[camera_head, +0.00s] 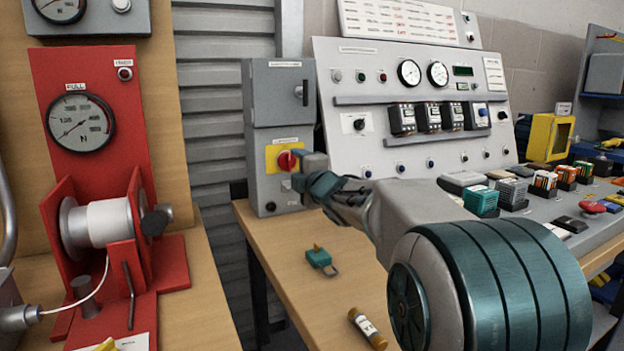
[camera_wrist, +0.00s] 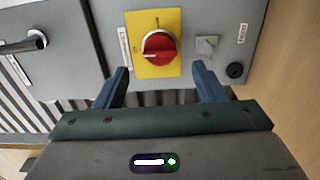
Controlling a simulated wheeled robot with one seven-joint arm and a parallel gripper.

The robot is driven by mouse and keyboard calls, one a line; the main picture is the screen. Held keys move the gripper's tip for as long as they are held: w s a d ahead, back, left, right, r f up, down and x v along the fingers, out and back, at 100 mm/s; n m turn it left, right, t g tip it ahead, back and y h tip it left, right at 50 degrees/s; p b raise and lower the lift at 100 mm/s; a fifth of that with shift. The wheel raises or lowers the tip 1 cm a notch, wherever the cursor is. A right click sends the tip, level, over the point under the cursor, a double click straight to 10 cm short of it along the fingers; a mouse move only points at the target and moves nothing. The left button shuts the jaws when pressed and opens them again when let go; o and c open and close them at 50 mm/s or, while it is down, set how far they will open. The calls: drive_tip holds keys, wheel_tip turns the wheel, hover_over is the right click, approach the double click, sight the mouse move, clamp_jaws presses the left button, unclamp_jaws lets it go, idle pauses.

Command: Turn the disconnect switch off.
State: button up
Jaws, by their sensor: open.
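The disconnect switch is a red rotary knob (camera_head: 287,160) on a yellow plate (camera_head: 271,158), on the lower grey box at the bench's left end. In the wrist view the red knob (camera_wrist: 159,48) carries a white mark pointing to the picture's left, and the yellow plate (camera_wrist: 136,28) surrounds it. My gripper (camera_wrist: 163,78) is open, with one dark blue finger on each side below the knob in that picture. The knob lies ahead between the fingers, and I see no contact. In the head view my gripper (camera_head: 303,172) is just right of the knob, its fingertips partly hard to make out.
A black lever handle (camera_wrist: 22,44) is on the adjoining upper grey box (camera_head: 278,95). A teal padlock (camera_head: 320,259) and a fuse-like cylinder (camera_head: 367,328) lie on the wooden bench (camera_head: 290,290). A sloped meter panel (camera_head: 360,70) stands behind my arm. A red winch stand (camera_head: 95,160) is at left.

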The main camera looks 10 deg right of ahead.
drive_tip(key=s+d+p, duration=0.1)
drive_tip(key=s, duration=0.7)
drive_tip(key=shift+s+d, duration=0.25)
drive_tip(key=shift+d, duration=0.1)
drive_tip(key=s+d+r+m+g+h+p, duration=0.35)
drive_tip(key=s+m+g+h+p, duration=0.2)
drive_tip(key=s+m+p, duration=0.8)
drive_tip(key=s+a+r+m+g+y+p, duration=0.1)
drive_tip(key=s+a+m+g+p, duration=0.2)
drive_tip(key=s+p, duration=0.5)
drive_tip(key=s+a+r+m+g+y+p, duration=0.1)
drive_tip(key=s+a+r+m+g+p, duration=0.1)
drive_tip(key=s+g+p, duration=0.4)
drive_tip(key=s+a+m+p, duration=0.1)
drive_tip(key=s+m+p, duration=0.1)
drive_tip(key=p, duration=0.2)
drive_tip(key=shift+r, duration=0.25)
drive_tip(key=shift+c, duration=0.3)
